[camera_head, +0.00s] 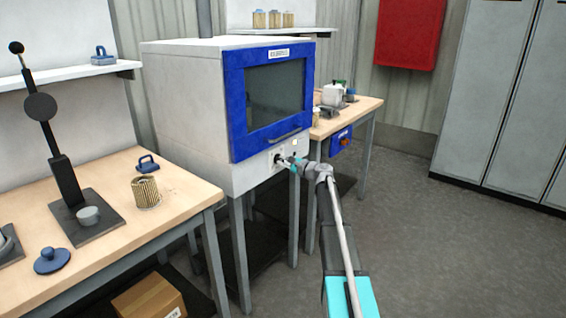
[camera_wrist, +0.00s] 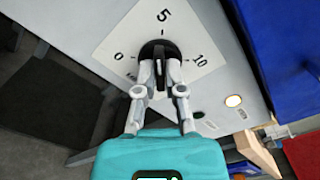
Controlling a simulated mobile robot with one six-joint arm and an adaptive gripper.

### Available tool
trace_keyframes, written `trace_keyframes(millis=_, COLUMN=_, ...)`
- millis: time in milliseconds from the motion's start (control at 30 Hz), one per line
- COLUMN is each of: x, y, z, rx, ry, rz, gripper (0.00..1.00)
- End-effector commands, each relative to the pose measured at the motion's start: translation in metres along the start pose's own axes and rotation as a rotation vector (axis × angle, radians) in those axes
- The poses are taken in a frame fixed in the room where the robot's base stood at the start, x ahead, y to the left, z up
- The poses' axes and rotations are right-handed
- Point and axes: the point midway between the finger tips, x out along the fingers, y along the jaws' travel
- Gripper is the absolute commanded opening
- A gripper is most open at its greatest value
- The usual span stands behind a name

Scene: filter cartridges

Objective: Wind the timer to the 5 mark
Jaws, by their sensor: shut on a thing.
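The timer is a black round knob (camera_wrist: 152,49) on a white dial plate (camera_wrist: 112,42) marked 0, 5 and 10. In the wrist view the 5 is above the knob, the 0 at left and the 10 at right. My gripper (camera_wrist: 160,70) is shut on the knob's raised grip, which stands roughly in line with the 5. The fingers cover part of the knob, so its exact pointer reading is hard to tell. In the head view my gripper (camera_head: 283,161) reaches the panel under the blue-framed oven door (camera_head: 273,95), and the knob is mostly hidden.
The door handle (camera_head: 285,136) is just above my gripper. A workbench (camera_head: 185,190) with a pleated cartridge (camera_head: 145,191) stands at left, another bench (camera_head: 358,108) behind at right. The floor at right is clear.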

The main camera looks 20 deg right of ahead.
Motion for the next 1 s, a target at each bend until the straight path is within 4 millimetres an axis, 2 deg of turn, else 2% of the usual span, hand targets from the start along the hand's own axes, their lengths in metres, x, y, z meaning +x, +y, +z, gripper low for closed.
trace_keyframes(millis=400, x=0.0002, y=-0.0005, z=-0.0005, rx=0.231, ry=0.001, rz=0.0, gripper=0.0)
trace_keyframes(millis=933, x=0.0001, y=-0.0004, z=-0.0005, rx=0.259, ry=0.001, rz=0.0, gripper=0.0)
trace_keyframes(millis=967, x=0.0001, y=-0.0003, z=-0.0005, rx=0.259, ry=0.001, rz=0.0, gripper=0.18)
trace_keyframes(millis=1000, x=0.0001, y=-0.0003, z=-0.0005, rx=0.258, ry=0.001, rz=0.0, gripper=0.26)
